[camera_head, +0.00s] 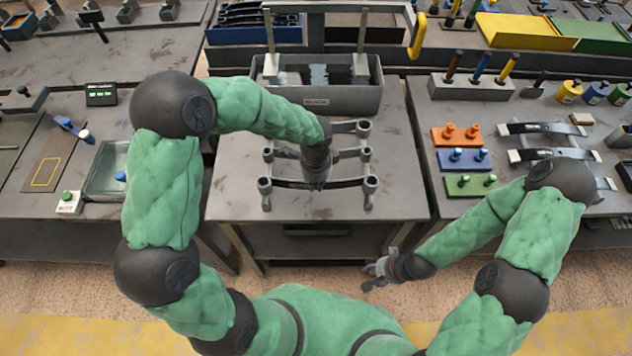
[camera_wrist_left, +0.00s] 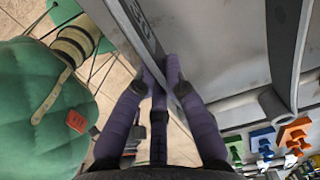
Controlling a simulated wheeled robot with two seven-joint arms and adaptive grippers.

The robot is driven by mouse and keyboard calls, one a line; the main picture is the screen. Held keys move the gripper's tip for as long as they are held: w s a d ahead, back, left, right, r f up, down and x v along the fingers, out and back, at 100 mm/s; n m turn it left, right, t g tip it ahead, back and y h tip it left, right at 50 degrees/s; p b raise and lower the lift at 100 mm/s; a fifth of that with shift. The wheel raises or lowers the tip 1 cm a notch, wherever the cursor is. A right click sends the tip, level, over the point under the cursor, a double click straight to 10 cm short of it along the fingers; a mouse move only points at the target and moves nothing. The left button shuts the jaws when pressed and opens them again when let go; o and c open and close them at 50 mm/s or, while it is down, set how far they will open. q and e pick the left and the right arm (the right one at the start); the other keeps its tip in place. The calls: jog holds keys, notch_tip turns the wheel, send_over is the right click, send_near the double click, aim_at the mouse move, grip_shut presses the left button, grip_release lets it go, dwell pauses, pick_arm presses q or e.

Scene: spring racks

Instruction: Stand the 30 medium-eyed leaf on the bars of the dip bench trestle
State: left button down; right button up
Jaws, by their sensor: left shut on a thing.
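The trestle (camera_head: 370,187), a dark frame with several capped posts and cross bars, stands on the middle table. My left gripper (camera_head: 316,184) reaches down at its front and is shut on a dark, slightly curved leaf (camera_head: 345,183). The leaf spans crosswise between the front posts; whether it touches the bars cannot be told. My right gripper (camera_head: 376,273) appears open and empty, low in front of the table.
A grey dip tank (camera_head: 330,101) with a handle frame stands behind the trestle. On the right table are orange, blue and green peg blocks (camera_head: 465,160) and several curved leaves (camera_head: 545,128). A glass-sided tray (camera_head: 103,175) lies left. The middle table's front (camera_head: 320,208) is clear.

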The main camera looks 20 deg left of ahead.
pick_arm(q)
jog(key=shift+w+f+b, duration=0.15)
jog(key=shift+f+b, duration=0.2)
dwell(0.7)
jog(key=c, duration=1.4)
grip_release()
jog(key=o, duration=0.6)
jog(key=shift+s+f, duration=0.15)
jog(key=shift+s, duration=0.05)
jog(key=shift+o, duration=0.2)
notch_tip(320, 180, up, 7)
jog(key=p, duration=0.5)
jog(key=shift+p, duration=0.4)
